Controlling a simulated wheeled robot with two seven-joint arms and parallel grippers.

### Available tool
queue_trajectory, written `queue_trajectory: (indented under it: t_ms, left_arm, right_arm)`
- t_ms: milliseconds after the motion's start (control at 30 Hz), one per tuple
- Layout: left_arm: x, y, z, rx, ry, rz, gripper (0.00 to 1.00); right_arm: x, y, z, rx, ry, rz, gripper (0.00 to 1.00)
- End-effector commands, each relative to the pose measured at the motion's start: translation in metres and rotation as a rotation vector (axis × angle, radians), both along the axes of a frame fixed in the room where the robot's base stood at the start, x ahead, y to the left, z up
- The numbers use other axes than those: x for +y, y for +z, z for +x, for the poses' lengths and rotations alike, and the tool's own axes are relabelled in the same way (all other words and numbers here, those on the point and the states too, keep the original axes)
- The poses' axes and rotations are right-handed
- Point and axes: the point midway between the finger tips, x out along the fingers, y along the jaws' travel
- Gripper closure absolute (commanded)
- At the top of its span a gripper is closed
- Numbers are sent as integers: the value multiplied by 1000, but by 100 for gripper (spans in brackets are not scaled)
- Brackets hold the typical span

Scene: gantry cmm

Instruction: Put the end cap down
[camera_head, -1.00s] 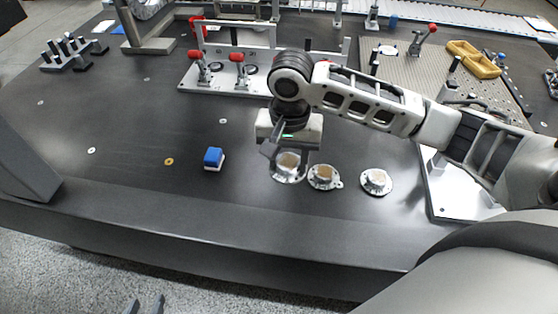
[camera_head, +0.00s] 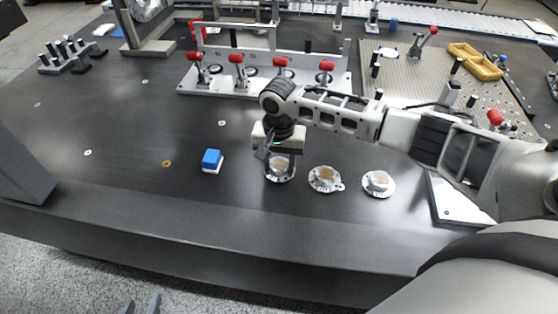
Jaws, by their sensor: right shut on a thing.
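The end cap (camera_head: 280,174) is a round silver flanged part with a tan top, at the left end of a row of similar caps. My right gripper (camera_head: 279,158) points down over it and is shut on it. The cap is at or just above the dark table (camera_head: 120,130); I cannot tell whether it touches. The gripper hides part of its top.
Two similar caps, one in the middle (camera_head: 325,179) and one at right (camera_head: 378,184), lie to the right. A blue-and-white block (camera_head: 212,160) lies to the left. A fixture with red-handled clamps (camera_head: 215,86) stands behind. The table's left part is mostly clear.

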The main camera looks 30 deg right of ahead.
Motion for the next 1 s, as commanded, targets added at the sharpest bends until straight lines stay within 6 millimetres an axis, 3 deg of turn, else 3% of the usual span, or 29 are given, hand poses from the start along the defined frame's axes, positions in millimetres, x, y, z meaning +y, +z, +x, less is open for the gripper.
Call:
queue_trajectory:
  t_ms: [200, 233, 300, 667, 767, 1000]
  left_arm:
    - [0, 1, 0, 1, 1, 1, 64]
    - [0, 1, 0, 1, 1, 1, 64]
    - [0, 0, -1, 3, 1, 1, 64]
    - [1, -6, -3, 13, 0, 4, 64]
    - [1, -3, -3, 13, 0, 5, 64]
    - [2, 1, -4, 17, -3, 16, 64]
  right_arm:
    - [1, -1, 0, 0, 0, 1, 84]
    - [0, -2, 0, 0, 0, 1, 53]
    - [0, -2, 0, -1, 0, 1, 34]
    - [0, 2, 0, -1, 0, -1, 34]
    - [0, 15, 1, -2, 0, 1, 34]
    - [0, 67, 0, -3, 0, 0, 34]
